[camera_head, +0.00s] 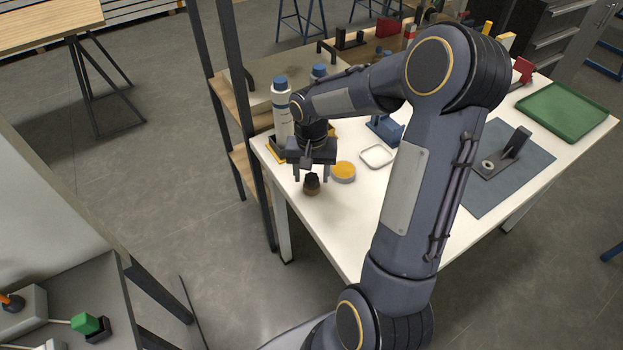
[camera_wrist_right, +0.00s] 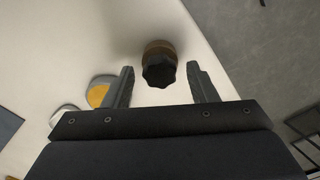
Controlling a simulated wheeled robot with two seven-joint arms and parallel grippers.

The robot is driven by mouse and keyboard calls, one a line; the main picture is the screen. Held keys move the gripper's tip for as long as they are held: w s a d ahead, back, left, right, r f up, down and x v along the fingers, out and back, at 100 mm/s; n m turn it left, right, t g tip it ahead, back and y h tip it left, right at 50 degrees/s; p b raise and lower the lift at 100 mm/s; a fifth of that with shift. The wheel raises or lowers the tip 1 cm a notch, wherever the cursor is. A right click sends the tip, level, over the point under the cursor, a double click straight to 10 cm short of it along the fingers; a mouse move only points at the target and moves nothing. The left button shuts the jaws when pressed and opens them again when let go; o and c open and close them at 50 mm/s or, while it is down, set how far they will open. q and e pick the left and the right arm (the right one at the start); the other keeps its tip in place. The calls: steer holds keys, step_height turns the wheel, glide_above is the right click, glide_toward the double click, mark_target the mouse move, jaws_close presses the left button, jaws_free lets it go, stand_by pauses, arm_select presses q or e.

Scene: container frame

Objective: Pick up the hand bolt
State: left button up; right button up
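The hand bolt (camera_head: 311,184), with a dark lobed knob over a brownish base, stands on the white table near its left edge. It also shows in the right wrist view (camera_wrist_right: 159,68), ahead of and between the two fingers. My right gripper (camera_head: 311,176) is over the bolt, pointing down, with its fingers apart. In the right wrist view the open fingers (camera_wrist_right: 160,86) have nothing between their tips that they touch. My left gripper is not in view.
A round tin with a yellow top (camera_head: 343,171) stands close to the right of the bolt. White bottles (camera_head: 282,108) stand behind the gripper. A small white dish (camera_head: 377,156), a blue mat (camera_head: 510,185) and a green tray (camera_head: 562,111) lie farther right. A dark shelf post (camera_head: 240,90) rises at the left.

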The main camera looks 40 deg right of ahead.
steer(key=c, duration=0.9)
steer(key=shift+o, duration=0.2)
steer(key=shift+r, duration=0.15)
